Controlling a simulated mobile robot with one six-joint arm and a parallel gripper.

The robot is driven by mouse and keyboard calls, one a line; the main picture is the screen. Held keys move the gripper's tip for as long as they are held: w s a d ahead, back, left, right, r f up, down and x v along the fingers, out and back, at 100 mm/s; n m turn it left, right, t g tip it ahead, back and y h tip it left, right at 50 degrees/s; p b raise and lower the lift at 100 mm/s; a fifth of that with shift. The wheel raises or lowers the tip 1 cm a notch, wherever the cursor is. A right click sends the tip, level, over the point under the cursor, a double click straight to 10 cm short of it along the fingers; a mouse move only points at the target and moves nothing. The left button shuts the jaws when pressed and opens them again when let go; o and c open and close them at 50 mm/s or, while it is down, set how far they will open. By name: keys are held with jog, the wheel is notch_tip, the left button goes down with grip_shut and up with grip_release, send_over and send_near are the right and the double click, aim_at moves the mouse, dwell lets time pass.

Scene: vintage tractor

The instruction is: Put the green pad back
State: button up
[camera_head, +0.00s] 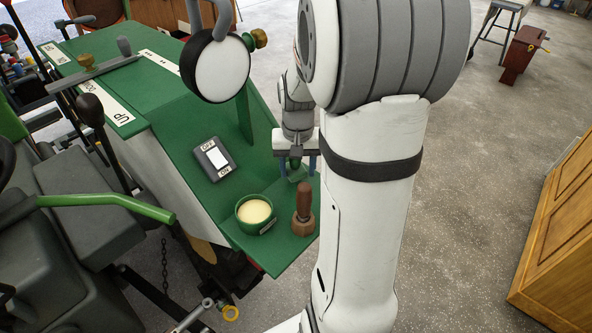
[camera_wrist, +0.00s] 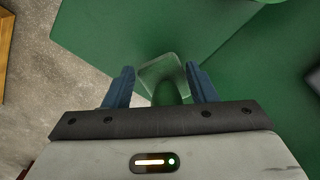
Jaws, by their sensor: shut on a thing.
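My gripper (camera_head: 297,172) is at the right end of the green tractor panel (camera_head: 190,130), partly hidden by my own arm. In the wrist view, its two blue fingers (camera_wrist: 160,76) stand either side of the green pad (camera_wrist: 163,68), a squarish pale-edged piece with a darker green rounded grip. The gripper is shut on the pad. In the head view, the green pad (camera_head: 296,176) shows small between the fingers, low over the green surface. I cannot tell whether it touches the surface.
A green tin (camera_head: 241,221) with cream contents and a wooden-handled stamp (camera_head: 304,201) stand close in front of the gripper. An OFF/ON switch (camera_head: 213,158) lies to its left, and a round white-faced lamp (camera_head: 221,70) rises behind.

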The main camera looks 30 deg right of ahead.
notch_tip(320, 180, down, 2)
jog(key=shift+s+f, duration=0.15)
jog(key=shift+f, duration=0.05)
jog(key=o, duration=1.7)
